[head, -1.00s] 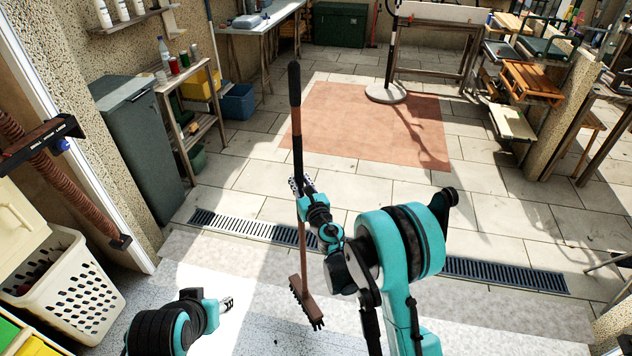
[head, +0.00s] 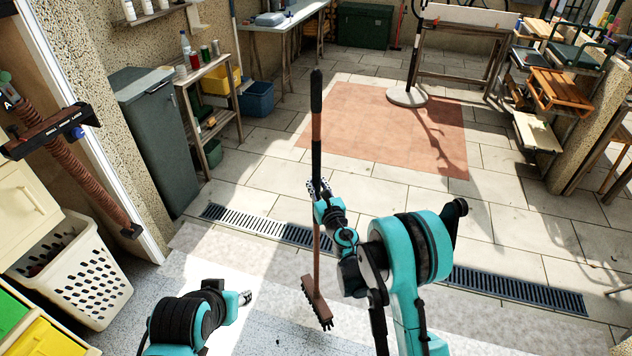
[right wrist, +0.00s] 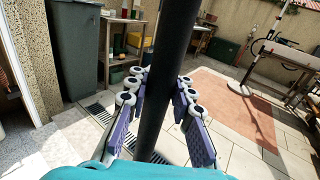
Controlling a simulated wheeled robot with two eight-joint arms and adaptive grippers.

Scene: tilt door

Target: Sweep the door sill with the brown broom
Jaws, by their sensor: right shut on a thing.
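The brown broom (head: 317,148) stands nearly upright in the head view, with a dark grip at its top and its brown bristled head (head: 318,303) low over the pale door sill (head: 395,285). My right gripper (head: 320,188) is shut on the broom's handle, around its middle. In the right wrist view the dark handle (right wrist: 163,75) runs between the two fingers of the right gripper (right wrist: 160,95). Whether the bristles touch the floor I cannot tell. My left gripper (head: 246,297) is low, left of the broom head, with nothing visible in it; its fingers are too small to judge.
A slotted drain grate (head: 265,229) runs across beyond the sill. A white laundry basket (head: 85,280) stands at the left by the door frame. A grey cabinet (head: 155,140) and shelf rack (head: 215,100) line the left wall.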

